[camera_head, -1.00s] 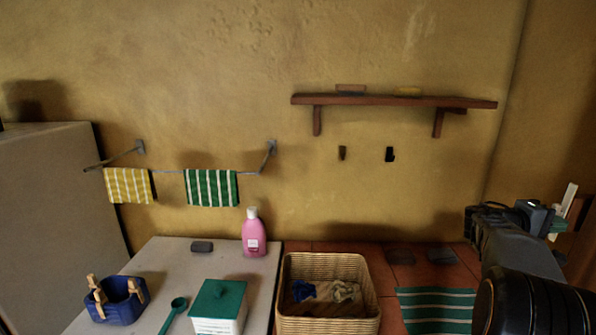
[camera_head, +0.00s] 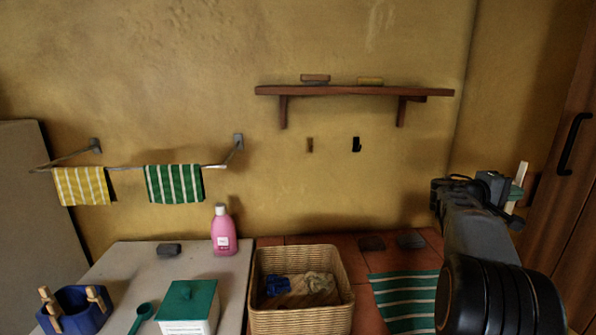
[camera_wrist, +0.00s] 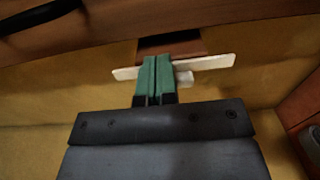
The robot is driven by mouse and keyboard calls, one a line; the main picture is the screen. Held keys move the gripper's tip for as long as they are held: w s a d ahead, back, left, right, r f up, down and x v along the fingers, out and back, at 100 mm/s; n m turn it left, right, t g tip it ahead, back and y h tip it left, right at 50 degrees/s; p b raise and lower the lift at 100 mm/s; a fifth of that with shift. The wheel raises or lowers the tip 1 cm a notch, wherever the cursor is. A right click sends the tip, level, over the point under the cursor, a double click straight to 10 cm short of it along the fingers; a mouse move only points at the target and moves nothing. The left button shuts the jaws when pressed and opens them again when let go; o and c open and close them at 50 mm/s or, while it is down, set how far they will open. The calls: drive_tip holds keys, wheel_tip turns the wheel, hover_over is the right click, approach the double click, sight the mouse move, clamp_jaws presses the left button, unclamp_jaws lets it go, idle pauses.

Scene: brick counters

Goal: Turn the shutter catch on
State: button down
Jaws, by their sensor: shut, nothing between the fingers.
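The shutter catch is a pale bar (camera_wrist: 215,64) on a reddish-brown block (camera_wrist: 172,44) at the wall, with a short pale stub beside my fingers. In the wrist view the bar lies across the picture, slightly tilted. My gripper (camera_wrist: 155,62) has green fingers, pressed together and empty. They overlap the middle of the bar; I cannot tell if they touch it. In the head view my gripper (camera_head: 515,192) is beside the bar, partly hidden by my arm.
A brown wooden door (camera_head: 560,210) with a black handle (camera_head: 573,143) is close at the right. A wall shelf (camera_head: 350,91) is left of my arm. Below are a wicker basket (camera_head: 300,320), a striped mat (camera_head: 405,300) and a pink bottle (camera_head: 222,230).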

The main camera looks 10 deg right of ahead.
drive_tip(key=shift+w+r, duration=0.1)
drive_tip(key=shift+r, duration=0.05)
idle(0.5)
drive_tip(key=shift+b, duration=0.4)
drive_tip(key=a+b, duration=0.2)
drive_tip(key=a, duration=0.4)
drive_tip(key=shift+r+b, duration=0.15)
drive_tip(key=shift+b, duration=0.2)
